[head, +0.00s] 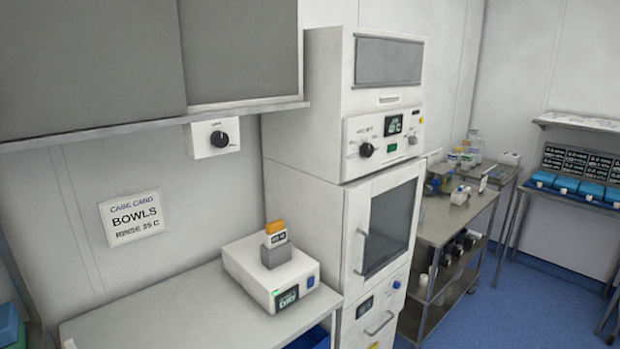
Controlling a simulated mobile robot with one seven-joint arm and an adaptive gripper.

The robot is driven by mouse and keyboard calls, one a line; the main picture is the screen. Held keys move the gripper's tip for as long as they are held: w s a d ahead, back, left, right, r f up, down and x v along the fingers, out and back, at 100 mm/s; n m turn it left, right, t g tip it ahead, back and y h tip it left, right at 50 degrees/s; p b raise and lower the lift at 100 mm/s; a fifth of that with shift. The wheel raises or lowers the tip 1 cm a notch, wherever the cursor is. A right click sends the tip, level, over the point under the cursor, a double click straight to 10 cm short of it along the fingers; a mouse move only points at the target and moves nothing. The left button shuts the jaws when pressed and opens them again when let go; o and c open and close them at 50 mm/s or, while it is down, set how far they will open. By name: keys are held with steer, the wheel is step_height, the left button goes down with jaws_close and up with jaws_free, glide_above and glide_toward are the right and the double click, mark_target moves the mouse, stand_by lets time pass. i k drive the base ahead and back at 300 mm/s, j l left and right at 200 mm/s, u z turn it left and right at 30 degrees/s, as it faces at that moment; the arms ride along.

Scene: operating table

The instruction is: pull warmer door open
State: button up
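The warmer (318,150) is a tall white cabinet in the middle of the head view. Its door (408,186) has a dark glass window and a vertical grey handle (363,250) on the left side. The door looks shut. Above it is a control panel (384,135) with a black knob, a small display and a green button. Below it is a lower drawer (378,312) with its own handle and display. My gripper is not in this view.
A white counter (185,312) left of the cabinet holds a small white device (268,272) with a green display. Grey wall cupboards (90,60) hang above. A steel cart (450,225) with bottles stands right of the cabinet. Blue floor (535,290) is clear at the right.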

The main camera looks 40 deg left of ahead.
mark_target(358, 199)
steer(key=u, duration=3.85)
steer(key=z, duration=2.8)
steer(key=i+l+u, duration=0.2)
steer(key=i, duration=0.35)
